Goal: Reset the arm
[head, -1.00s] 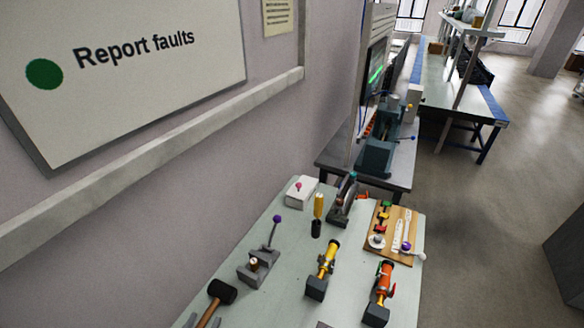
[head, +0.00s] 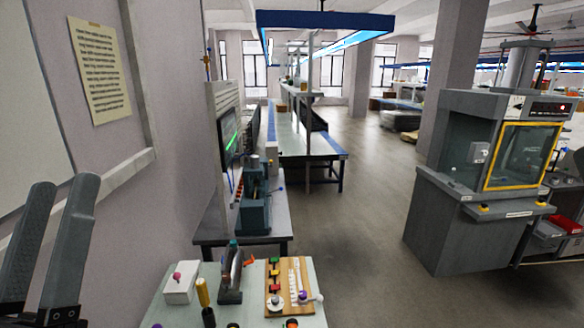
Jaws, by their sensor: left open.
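My left gripper (head: 48,238) shows at the lower left of the head view. Its two dark grey fingers point up and stand apart with nothing between them. It is beside the wall, left of the pale workbench (head: 150,312) and clear of it. My right gripper is not in view.
The bench at the bottom holds a white box with a red knob (head: 181,284), a yellow-handled tool (head: 203,294), a dark press-like device (head: 232,274) and a wooden board with fittings (head: 281,301). A grey machine with a yellow-framed window (head: 520,157) stands right. The floor (head: 350,190) between is clear.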

